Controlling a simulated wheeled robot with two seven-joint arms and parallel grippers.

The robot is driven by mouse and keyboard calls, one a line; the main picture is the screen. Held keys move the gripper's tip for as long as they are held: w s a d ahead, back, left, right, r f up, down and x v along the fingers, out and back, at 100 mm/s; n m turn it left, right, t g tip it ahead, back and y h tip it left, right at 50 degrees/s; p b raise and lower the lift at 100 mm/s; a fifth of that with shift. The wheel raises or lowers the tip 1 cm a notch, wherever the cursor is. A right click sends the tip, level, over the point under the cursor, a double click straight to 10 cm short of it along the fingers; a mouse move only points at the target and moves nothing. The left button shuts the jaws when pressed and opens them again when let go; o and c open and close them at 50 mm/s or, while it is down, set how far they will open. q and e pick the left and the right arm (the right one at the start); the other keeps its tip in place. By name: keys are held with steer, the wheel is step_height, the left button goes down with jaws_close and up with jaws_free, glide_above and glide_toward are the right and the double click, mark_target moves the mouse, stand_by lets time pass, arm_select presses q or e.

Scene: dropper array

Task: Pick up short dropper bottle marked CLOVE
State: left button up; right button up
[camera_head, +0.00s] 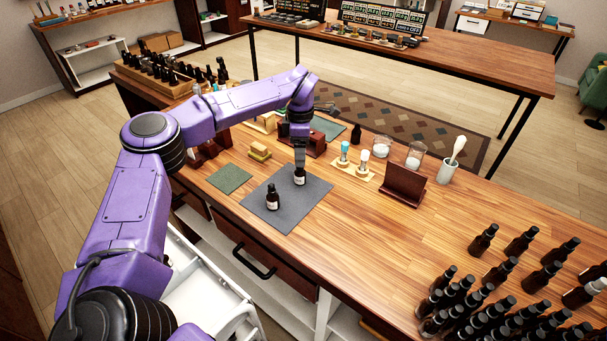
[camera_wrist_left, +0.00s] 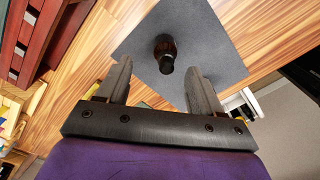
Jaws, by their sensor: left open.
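Two short dark dropper bottles with pale labels stand upright on a dark grey mat (camera_head: 285,219). One bottle (camera_head: 272,199) is nearer the mat's front left. The other bottle (camera_head: 300,177) stands directly below my left gripper (camera_head: 300,160). The labels are too small to read, so I cannot tell which is marked CLOVE. In the left wrist view, one dark bottle (camera_wrist_left: 165,52) shows between and just beyond the spread fingertips of my left gripper (camera_wrist_left: 160,82), on the grey mat (camera_wrist_left: 208,40). The left gripper is open and empty. My right gripper is out of view.
A green mat (camera_head: 230,179) lies to the left. Behind stand a lone dark bottle (camera_head: 356,133), a stand with blue-topped droppers (camera_head: 352,170), glass beakers (camera_head: 414,156), a brown holder (camera_head: 404,186) and a mortar cup (camera_head: 446,174). Many bottles (camera_head: 480,310) crowd the front right. The wooden tabletop between is clear.

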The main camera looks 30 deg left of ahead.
mark_target(301, 173)
arm_select(q)
steer(key=f+b, duration=0.1)
steer(key=s+f+b, duration=0.1)
steer(key=f, duration=0.1)
steer(key=shift+d+f, duration=0.1)
steer(key=f+b, duration=0.4)
steer(key=f, duration=0.1)
steer(key=shift+w+d+f+b, duration=0.1)
steer(key=shift+w+f+b, duration=0.15)
steer(key=shift+b, duration=0.05)
steer(key=shift+s+r, duration=0.15)
steer(key=shift+r, duration=0.1)
steer(key=c, duration=1.1)
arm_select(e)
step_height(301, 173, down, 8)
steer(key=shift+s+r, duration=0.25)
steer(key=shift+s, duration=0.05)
